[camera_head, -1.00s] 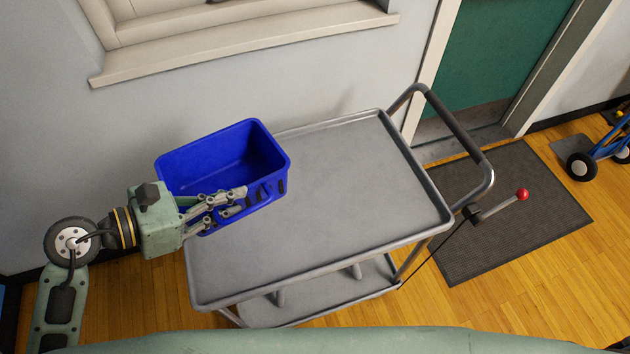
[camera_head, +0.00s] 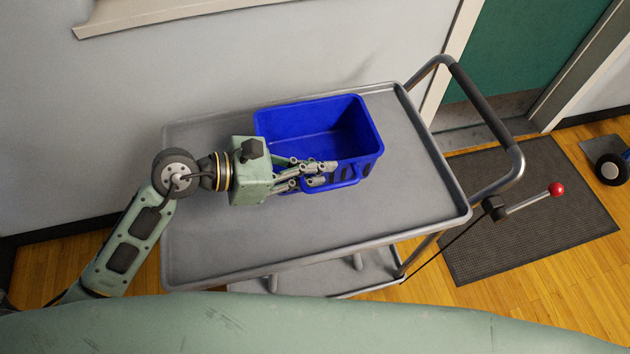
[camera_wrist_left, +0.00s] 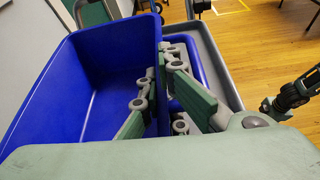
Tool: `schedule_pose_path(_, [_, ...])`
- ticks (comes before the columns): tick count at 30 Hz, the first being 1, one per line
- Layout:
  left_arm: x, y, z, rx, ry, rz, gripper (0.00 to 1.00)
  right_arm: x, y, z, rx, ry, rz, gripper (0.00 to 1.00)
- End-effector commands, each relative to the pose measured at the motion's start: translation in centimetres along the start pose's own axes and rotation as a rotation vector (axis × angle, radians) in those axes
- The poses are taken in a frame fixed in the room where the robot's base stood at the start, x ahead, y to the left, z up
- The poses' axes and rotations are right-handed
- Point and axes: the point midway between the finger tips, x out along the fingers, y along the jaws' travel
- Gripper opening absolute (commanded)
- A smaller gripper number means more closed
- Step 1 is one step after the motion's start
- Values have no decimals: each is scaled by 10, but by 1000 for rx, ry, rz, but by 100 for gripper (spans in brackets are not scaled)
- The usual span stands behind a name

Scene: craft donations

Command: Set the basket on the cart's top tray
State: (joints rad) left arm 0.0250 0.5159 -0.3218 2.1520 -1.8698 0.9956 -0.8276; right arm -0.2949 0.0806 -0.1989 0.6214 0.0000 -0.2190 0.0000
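The blue basket (camera_head: 318,120) is upright and empty, above the middle of the cart's grey top tray (camera_head: 230,250). Its base is hidden in the head view, so I cannot tell whether it touches the tray. My left gripper (camera_head: 328,173) is shut on the basket's near wall. In the left wrist view, the left gripper (camera_wrist_left: 163,78) has one finger inside the basket (camera_wrist_left: 75,100) and one outside it. Part of what looks like my right arm shows at the right edge of that view; its finger state is unclear.
The cart's push handle (camera_head: 487,115) rises at the right end, with a red-knobbed lever (camera_head: 535,198) beside it. The wall runs behind the cart. A dark mat (camera_head: 540,205) lies on the wood floor by the green door (camera_head: 530,45). The tray is bare around the basket.

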Motion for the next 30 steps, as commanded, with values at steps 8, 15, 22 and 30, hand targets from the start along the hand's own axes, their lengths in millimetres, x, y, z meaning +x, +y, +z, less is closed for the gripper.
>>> schedule_pose_path(8, [12, 15, -14, 0, -2, 0, 0, 15, 4, 0, 2, 4, 5, 31])
schedule_pose_path(15, [25, 12, -46, -2, -2, 1, 0, 40, 1, 12, -1, -12, 2, 31])
schedule_pose_path(22, [24, 12, -45, 0, -1, 1, 0, 38, -4, 13, -2, -14, -3, 31])
schedule_pose_path(30, [25, 12, -47, -1, 1, 0, 13, 40, -7, 11, -1, -10, -8, 31])
